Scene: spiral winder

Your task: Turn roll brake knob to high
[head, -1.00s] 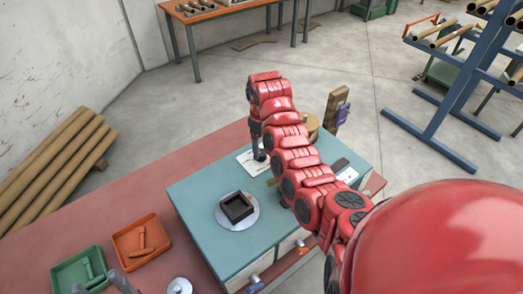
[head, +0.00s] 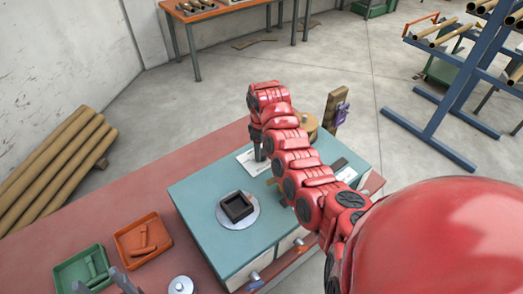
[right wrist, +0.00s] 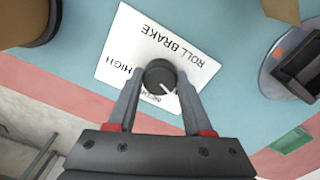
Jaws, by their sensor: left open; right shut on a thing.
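The roll brake knob (right wrist: 160,76) is a dark round knob with a white pointer line, on a white label plate (right wrist: 190,50) printed ROLL BRAKE and HIGH. In the right wrist view the lettering is upside down; HIGH is left of the knob and the pointer aims down and right, away from it. My right gripper (right wrist: 158,88) is shut on the knob, one finger on each side. Part of the lettering below the knob is hidden. In the head view my right gripper (head: 259,154) reaches down onto the plate (head: 246,162). My left gripper (head: 110,282) is open and empty at the bottom left.
The teal machine top (head: 200,200) carries a round disc with a black square frame (head: 236,207). A wooden post (head: 337,108) stands behind my right arm. An orange tray (head: 128,232) and a green tray (head: 70,268) lie on the red bench at left.

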